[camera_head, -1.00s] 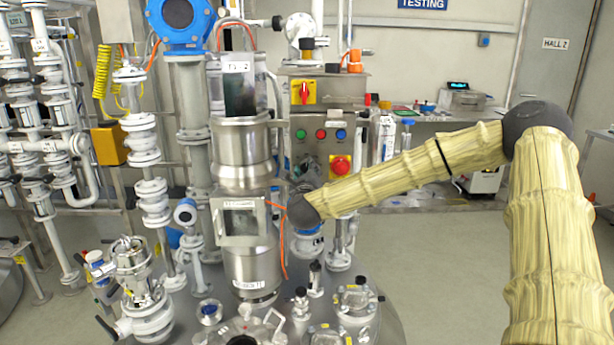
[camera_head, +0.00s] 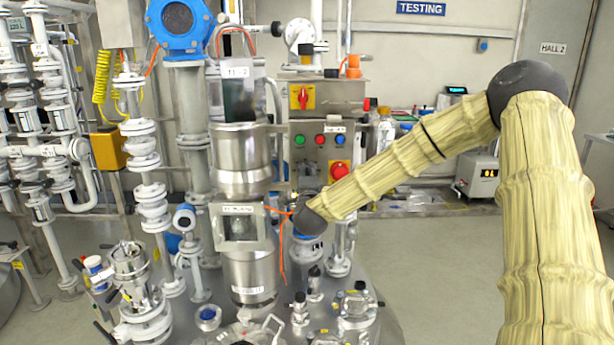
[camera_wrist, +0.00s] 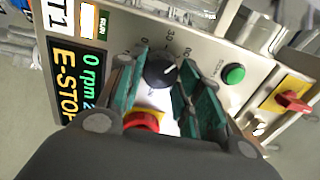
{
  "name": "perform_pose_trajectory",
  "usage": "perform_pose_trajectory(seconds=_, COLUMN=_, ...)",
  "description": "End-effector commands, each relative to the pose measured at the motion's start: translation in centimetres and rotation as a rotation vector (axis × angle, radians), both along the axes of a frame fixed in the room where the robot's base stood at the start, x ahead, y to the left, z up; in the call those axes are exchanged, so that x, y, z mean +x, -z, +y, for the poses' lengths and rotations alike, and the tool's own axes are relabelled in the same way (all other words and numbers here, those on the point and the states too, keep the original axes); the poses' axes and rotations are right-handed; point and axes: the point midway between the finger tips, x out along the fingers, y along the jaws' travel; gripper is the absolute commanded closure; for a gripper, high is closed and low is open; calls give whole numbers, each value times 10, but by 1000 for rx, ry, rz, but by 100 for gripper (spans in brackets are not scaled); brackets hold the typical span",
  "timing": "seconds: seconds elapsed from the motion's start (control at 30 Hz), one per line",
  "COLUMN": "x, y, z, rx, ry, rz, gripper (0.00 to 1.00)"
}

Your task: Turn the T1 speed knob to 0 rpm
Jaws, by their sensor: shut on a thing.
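The black T1 speed knob (camera_wrist: 160,72) is on the steel control panel in the wrist view, its white pointer line toward the upper right. Scale marks, including a 30, show around it. My gripper (camera_wrist: 160,93) has its green-padded fingers on either side of the knob and is shut on it. The display (camera_wrist: 85,75) beside it reads "0 rpm" and "E-STOP", with another figure partly hidden by a finger. In the head view the same control panel (camera_head: 307,155) stands behind the steel vessel column; the knob and my fingertips are hidden there.
A red emergency button (camera_wrist: 141,119) sits just below the knob, partly hidden by my gripper. A green button (camera_wrist: 235,74) and a red switch on yellow (camera_wrist: 291,101) are to the right. Steel column (camera_head: 243,160) and orange cable (camera_head: 282,255) are close to my wrist.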

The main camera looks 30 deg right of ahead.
Motion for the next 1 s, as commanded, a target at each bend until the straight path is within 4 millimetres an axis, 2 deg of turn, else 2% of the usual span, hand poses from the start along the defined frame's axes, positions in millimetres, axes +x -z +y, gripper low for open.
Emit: perform_pose_trajectory(seconds=1.0, x=-2, y=0, z=0, rx=-823, ry=-1, rz=510, gripper=89)
